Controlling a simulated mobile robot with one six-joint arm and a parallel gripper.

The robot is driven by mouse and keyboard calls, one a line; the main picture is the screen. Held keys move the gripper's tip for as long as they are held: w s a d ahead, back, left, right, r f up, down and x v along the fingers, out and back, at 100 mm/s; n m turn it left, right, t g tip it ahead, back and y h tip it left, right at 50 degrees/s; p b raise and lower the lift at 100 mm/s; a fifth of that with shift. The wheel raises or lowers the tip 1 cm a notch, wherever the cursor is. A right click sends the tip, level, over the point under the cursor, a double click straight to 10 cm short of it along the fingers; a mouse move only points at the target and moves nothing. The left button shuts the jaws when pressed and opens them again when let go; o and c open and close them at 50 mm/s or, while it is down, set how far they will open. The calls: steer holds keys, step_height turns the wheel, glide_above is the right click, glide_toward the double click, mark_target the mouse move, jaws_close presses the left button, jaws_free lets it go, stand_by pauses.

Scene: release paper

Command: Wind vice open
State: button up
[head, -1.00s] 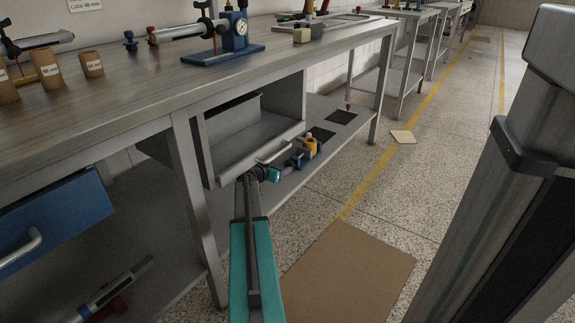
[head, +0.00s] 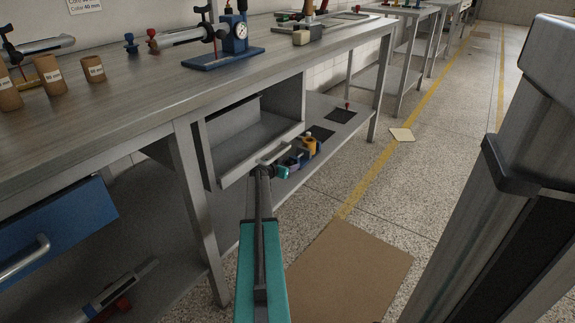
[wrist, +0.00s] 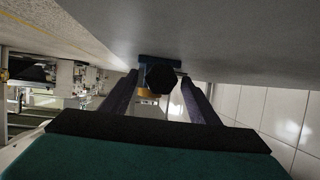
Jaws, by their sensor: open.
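A small blue vice (head: 294,160) sits on the lower shelf under the bench, with a yellow piece (head: 309,146) at its far side. In the wrist view the blue vice (wrist: 145,60) is straight ahead, with a dark six-sided knob (wrist: 160,79) facing me and some yellow behind it. My gripper (wrist: 160,97) is open. Its two dark fingers point at the vice, one on each side of the knob's line. I cannot tell whether the fingertips reach the knob. In the head view the teal gripper body (head: 282,173) is just in front of the vice and partly hides it.
A grey open compartment (head: 232,160) hangs under the bench, close beside my arm. A blue drawer (head: 55,225) is at left. The lower shelf has dark mats (head: 341,115). The bench top (head: 110,110) holds a blue dial gauge stand (head: 235,35). A brown board (head: 350,265) lies on the floor.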

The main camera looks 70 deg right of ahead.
steer(key=c, duration=1)
steer(key=shift+c, duration=0.2)
steer(key=shift+n, duration=0.3)
steer(key=n+g, duration=0.2)
steer(key=shift+w+d+n+y+p, duration=0.15)
steer(key=shift+w+n+y+p, duration=0.15)
steer(key=shift+n+y+p, duration=0.1)
steer(key=shift+w+f+n+g+p, duration=0.15)
steer(key=shift+n+g+p, duration=0.35)
steer(key=shift+n+g, duration=0.8)
